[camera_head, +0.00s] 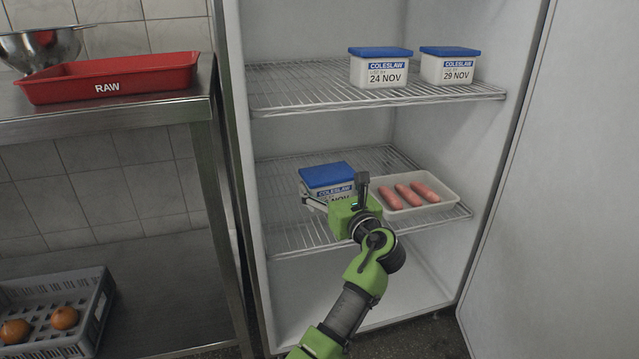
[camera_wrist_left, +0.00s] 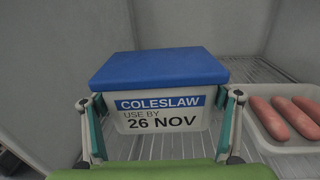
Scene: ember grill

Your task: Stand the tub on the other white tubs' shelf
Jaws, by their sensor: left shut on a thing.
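The white coleslaw tub (camera_head: 328,180) with a blue lid is at the lower wire shelf (camera_head: 290,236), left of the sausage tray. In the left wrist view the tub (camera_wrist_left: 160,90) is upright and its label reads use by 26 NOV. My left gripper (camera_head: 335,196) is shut on it, one finger at each side. Whether its base touches the shelf is hidden. Two more white coleslaw tubs with blue lids, marked 24 NOV (camera_head: 379,70) and 29 NOV (camera_head: 449,67), stand on the upper wire shelf (camera_head: 300,88). My right gripper is not in view.
A white tray of sausages (camera_head: 440,200) sits close to the right of the held tub. The upper shelf is bare to the left of its tubs. The fridge door (camera_head: 560,200) stands at the right. A steel table with a red RAW tray (camera_head: 110,78) is at the left.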

